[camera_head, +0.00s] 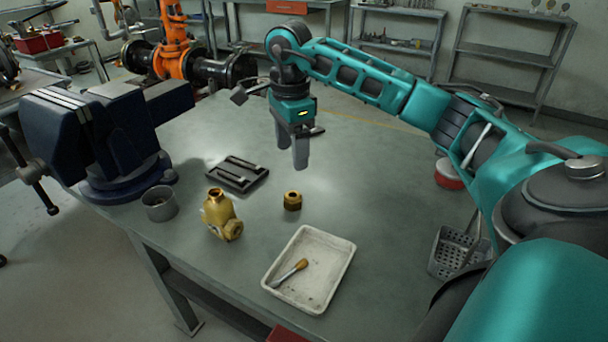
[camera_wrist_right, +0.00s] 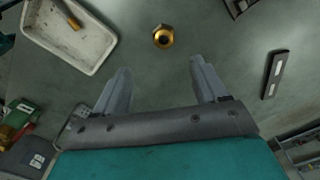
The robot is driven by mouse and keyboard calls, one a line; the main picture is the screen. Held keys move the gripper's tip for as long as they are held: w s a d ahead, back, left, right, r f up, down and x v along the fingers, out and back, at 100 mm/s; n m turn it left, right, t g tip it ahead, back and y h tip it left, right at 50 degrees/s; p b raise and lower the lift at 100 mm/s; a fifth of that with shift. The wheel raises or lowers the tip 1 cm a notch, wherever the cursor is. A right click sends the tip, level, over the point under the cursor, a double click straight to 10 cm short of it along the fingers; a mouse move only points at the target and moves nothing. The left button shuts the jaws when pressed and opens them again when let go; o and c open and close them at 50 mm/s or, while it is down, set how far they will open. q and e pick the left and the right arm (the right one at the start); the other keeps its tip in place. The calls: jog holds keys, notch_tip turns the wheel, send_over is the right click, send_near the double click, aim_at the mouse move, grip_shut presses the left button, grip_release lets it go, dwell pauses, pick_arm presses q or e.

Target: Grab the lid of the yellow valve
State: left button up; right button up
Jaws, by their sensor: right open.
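The yellow valve (camera_head: 219,213) stands on the grey table, a brass body with a side port. Its lid, a small brass hexagonal piece with a round hole (camera_head: 292,200), lies apart from it on the table, to its right. The lid also shows in the right wrist view (camera_wrist_right: 163,37), just beyond the fingertips and between their lines. My right gripper (camera_head: 293,160) is open and empty, pointing down above the table behind the lid. It does not touch the lid. My left gripper is not in view.
A white tray (camera_head: 338,262) with a brush (camera_head: 289,273) lies in front of the lid. A grey cup (camera_head: 159,204), a dark slotted block (camera_head: 237,174) and a blue vise (camera_head: 107,130) are to the left. The table around the lid is clear.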

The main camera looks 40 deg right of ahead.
send_over(293, 192)
jog(key=s+a, duration=0.1)
notch_tip(293, 192, down, 7)
jog(key=shift+s+a+r+b, duration=0.1)
jog(key=shift+a+b, duration=0.05)
jog(key=shift+b, duration=0.25)
jog(key=shift+w+d+f, duration=0.15)
jog(key=shift+f, duration=1.35)
jog(key=shift+w+d+f, duration=0.1)
jog(key=shift+f, duration=1.4)
jog(key=shift+c, duration=0.3)
jog(key=c, duration=1)
jog(key=shift+c, duration=0.5)
jog(key=shift+r, duration=0.2)
